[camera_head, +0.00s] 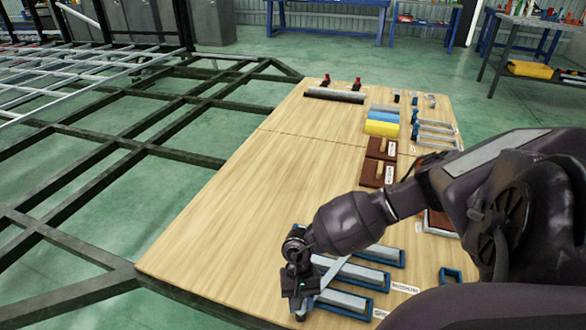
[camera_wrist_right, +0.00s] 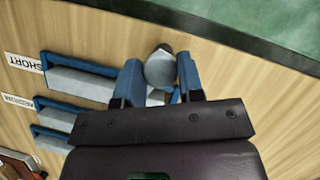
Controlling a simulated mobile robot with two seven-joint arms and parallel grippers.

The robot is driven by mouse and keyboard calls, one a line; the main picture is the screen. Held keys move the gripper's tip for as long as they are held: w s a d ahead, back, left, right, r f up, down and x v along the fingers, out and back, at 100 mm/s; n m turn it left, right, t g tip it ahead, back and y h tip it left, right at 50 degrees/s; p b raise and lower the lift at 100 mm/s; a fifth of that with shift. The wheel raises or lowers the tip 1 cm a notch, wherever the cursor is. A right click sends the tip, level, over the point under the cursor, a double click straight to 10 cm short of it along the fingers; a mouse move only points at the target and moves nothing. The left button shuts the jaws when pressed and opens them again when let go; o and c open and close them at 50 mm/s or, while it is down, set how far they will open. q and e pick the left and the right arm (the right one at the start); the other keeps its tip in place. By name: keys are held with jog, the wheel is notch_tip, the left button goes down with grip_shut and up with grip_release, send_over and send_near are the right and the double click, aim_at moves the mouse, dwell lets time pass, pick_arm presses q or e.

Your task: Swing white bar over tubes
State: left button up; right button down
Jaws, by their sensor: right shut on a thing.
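My right gripper (camera_head: 300,292) is low over the near end of the wooden table, at the left ends of the tubes. In the right wrist view its two blue fingers (camera_wrist_right: 160,80) are closed around a pale grey rounded piece, which looks like the end of the white bar (camera_wrist_right: 160,68). In the head view the white bar (camera_head: 333,272) shows as a thin pale strip running up and right from the gripper, across the tubes' left part. Several grey tubes (camera_head: 362,273) lie in blue holders; they also show in the right wrist view (camera_wrist_right: 82,83). My left gripper is out of view.
The wooden table (camera_head: 230,180) is bare on its left half. Sanding blocks (camera_head: 377,172), a yellow block (camera_head: 382,128) and blue-handled tools (camera_head: 435,127) stand along its right side. A dark metal frame (camera_head: 115,145) borders the table on the left.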

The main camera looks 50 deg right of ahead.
jog(key=n+h+b, duration=0.1)
jog(key=n, duration=0.2)
jog(key=shift+f+g, duration=0.15)
jog(key=shift+g, duration=0.25)
pick_arm(q)
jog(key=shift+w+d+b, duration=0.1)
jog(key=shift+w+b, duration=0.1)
jog(key=shift+b, duration=0.15)
pick_arm(e)
jog(key=shift+n, duration=0.6)
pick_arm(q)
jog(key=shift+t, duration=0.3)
pick_arm(e)
jog(key=shift+h, duration=0.3)
jog(key=c, duration=0.8)
grip_release()
